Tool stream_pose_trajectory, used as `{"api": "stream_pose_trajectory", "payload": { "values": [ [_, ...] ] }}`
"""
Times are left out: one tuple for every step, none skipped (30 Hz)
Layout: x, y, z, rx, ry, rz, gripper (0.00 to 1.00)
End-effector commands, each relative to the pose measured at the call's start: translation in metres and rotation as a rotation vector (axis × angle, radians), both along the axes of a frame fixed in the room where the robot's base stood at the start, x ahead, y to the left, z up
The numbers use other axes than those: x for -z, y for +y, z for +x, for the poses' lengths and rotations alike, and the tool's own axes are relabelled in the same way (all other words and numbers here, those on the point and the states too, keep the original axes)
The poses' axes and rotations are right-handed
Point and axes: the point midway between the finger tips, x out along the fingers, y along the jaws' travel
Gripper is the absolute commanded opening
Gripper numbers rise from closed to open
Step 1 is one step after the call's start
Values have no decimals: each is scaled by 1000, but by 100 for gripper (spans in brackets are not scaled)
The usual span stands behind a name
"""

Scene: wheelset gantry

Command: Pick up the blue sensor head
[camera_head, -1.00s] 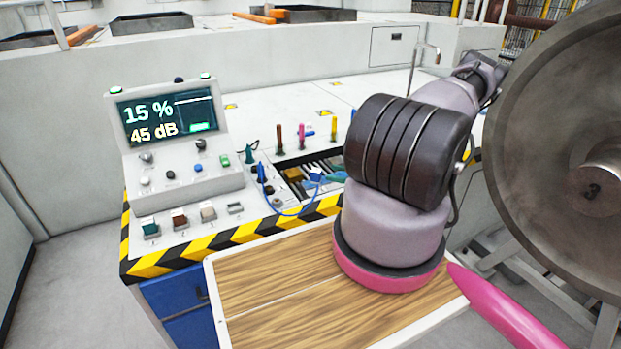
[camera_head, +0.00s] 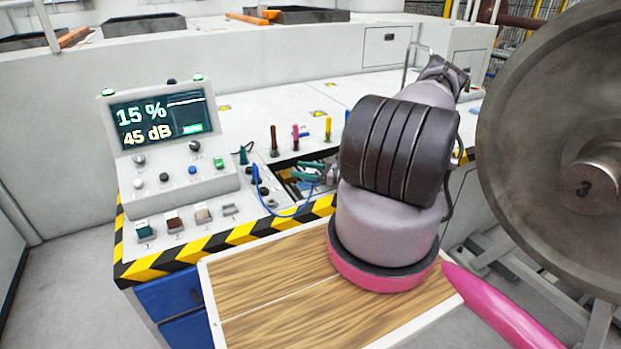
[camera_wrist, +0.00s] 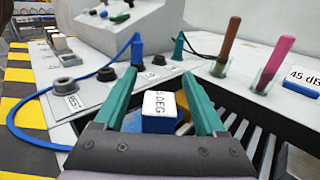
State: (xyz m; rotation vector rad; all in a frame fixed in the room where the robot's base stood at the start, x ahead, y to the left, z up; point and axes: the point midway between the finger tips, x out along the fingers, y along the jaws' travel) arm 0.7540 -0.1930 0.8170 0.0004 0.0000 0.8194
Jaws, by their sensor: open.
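The blue sensor head (camera_wrist: 159,122) is a small blue block with a white top label reading "DEG", its first characters partly hidden. In the wrist view it sits low in the picture, between the teal fingers of my gripper (camera_wrist: 160,78). The fingers are open, one on each side of it; I cannot tell whether either touches it. In the head view my gripper (camera_head: 299,170) is over the dark slotted recess in the bench, left of my arm, and the sensor head cannot be made out there.
A brown peg (camera_wrist: 227,45) and a pink peg (camera_wrist: 275,62) stand behind the recess. The console (camera_head: 170,140) is left; a large wheel (camera_head: 550,130) is right. The wooden tabletop (camera_head: 260,275) is clear.

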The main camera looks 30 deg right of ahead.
Motion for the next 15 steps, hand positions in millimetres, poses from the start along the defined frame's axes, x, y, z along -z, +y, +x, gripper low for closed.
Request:
{"api": "stream_pose_trajectory", "payload": {
  "values": [
    [0,0,0,1,0,0,72],
    [0,0,0,1,0,0,72],
    [0,0,0,1,0,0,72],
    [0,-1,0,1,0,0,72],
    [0,-1,0,1,0,0,65],
    [0,-1,0,1,0,0,50],
    [0,-1,0,1,0,0,38],
    [0,-1,0,1,0,0,27],
    [0,-1,0,1,0,0,11],
    [0,-1,0,1,0,0,0],
    [0,-1,0,1,0,0,0],
    [0,-1,0,1,0,0,0],
    [0,-1,0,1,0,0,0],
    [0,-1,0,1,0,0,0],
    [0,-1,0,1,0,0,0]
  ]
}}
